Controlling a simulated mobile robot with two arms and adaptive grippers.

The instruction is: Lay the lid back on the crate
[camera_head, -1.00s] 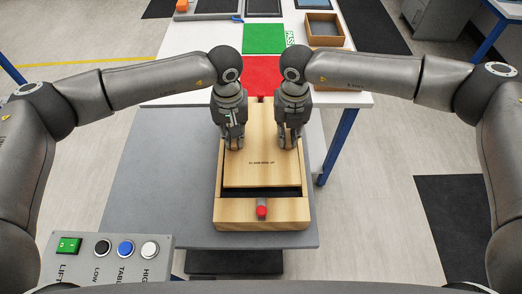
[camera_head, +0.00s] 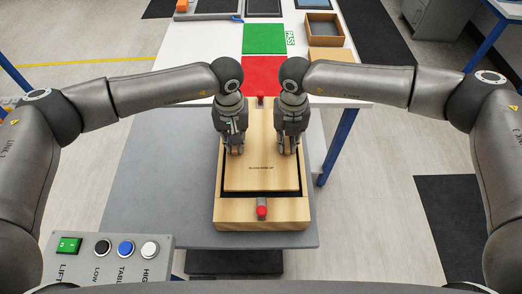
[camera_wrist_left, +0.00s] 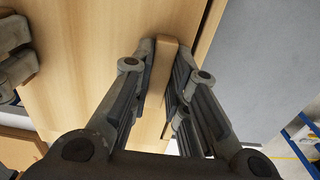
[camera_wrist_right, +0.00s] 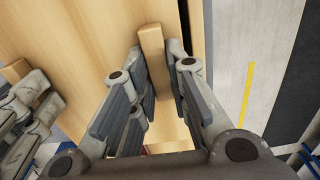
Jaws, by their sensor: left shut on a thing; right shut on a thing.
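The wooden lid (camera_head: 262,178), a pale board with small dark print, is over the wooden crate (camera_head: 232,214). A narrow dark gap shows between the lid's near edge and the crate's near rim, and along the sides. I cannot tell whether the lid rests on the crate or hangs just above it. My left gripper (camera_head: 235,148) is shut on the lid's left wooden grip (camera_wrist_left: 160,70). My right gripper (camera_head: 288,148) is shut on its right wooden grip (camera_wrist_right: 153,60). A red-ended clasp (camera_head: 262,211) sits on the crate's near rim.
The crate stands on a grey table (camera_head: 155,205), clear to its left. Behind is a white table (camera_head: 190,48) with a red mat (camera_head: 263,75), a green mat (camera_head: 264,39) and an open box (camera_head: 324,27). A button panel (camera_head: 110,255) is at the near left.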

